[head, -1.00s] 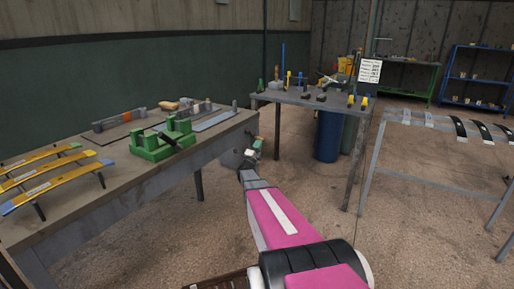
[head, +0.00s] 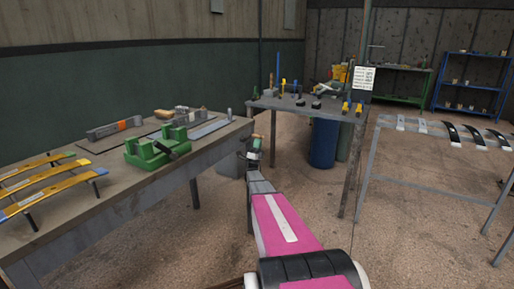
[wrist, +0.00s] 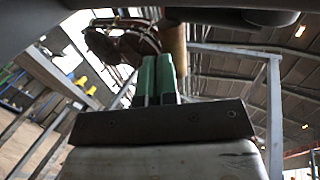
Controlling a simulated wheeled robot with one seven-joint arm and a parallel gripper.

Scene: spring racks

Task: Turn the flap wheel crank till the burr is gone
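My gripper (head: 256,146) is out at the far end of my pink arm, in the gap between the left bench and the back table. In the wrist view its two green fingers (wrist: 157,78) stand close together, with only a thin line between them. A tan wooden handle (wrist: 174,42) shows at the fingertips, toward the right finger; I cannot tell whether they touch it. A round brown, wheel-like part (wrist: 122,44), perhaps the flap wheel, is left of the handle. Its crank is not clear, and no burr can be made out.
The left bench (head: 110,215) holds a green fixture (head: 155,152) and yellow leaf springs (head: 45,183). The back table (head: 300,104) carries small tools. A blue bin (head: 322,145) stands beneath. A spring rack (head: 400,150) is at the right. Open floor lies between.

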